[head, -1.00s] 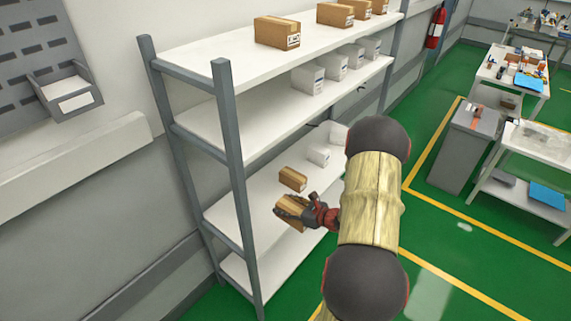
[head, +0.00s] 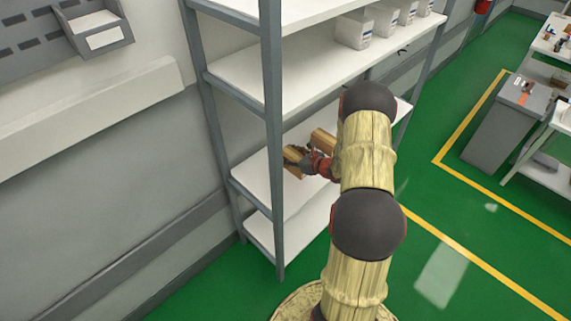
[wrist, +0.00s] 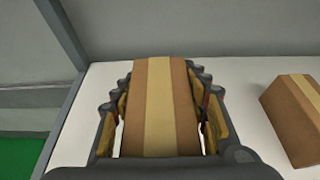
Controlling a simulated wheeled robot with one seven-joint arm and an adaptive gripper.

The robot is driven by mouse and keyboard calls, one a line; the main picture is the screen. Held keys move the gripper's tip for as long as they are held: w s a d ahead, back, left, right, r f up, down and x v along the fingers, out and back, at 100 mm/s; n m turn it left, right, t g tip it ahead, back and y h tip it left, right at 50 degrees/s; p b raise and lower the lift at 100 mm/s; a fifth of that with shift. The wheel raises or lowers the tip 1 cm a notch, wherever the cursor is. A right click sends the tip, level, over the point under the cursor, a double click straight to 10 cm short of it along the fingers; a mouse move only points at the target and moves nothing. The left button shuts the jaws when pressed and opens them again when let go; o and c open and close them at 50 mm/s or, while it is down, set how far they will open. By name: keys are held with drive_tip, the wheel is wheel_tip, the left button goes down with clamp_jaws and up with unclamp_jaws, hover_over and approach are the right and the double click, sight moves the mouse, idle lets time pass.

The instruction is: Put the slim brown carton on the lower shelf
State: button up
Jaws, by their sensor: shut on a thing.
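My gripper (head: 306,161) is shut on a slim brown carton (head: 293,155) with a lighter tape band. In the wrist view the carton (wrist: 160,105) sits between both fingers of the gripper (wrist: 160,120). In the head view I hold it at the lower shelf (head: 252,180), near its left end. Whether the carton touches the shelf board cannot be told. The shelf (wrist: 245,85) also shows white behind and beside the carton in the wrist view.
Another brown carton (head: 322,141) stands on the same shelf, to the right of mine; it also shows in the wrist view (wrist: 297,112). A grey rack post (head: 272,130) stands to the left of my gripper. White boxes (head: 353,30) stand on the shelf above. A bottom shelf (head: 290,235) lies below, clear where visible.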

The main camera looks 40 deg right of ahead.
drive_tip(key=shift+w+d+f, duration=0.1)
drive_tip(key=shift+w+f, duration=0.55)
drive_tip(key=shift+f, duration=0.1)
drive_tip(key=shift+w+f+b, duration=0.2)
drive_tip(key=shift+f+b, duration=0.65)
drive_tip(key=shift+f, duration=0.85)
drive_tip(key=shift+f, duration=0.1)
drive_tip(key=shift+f, duration=0.1)
drive_tip(key=o, duration=1.2)
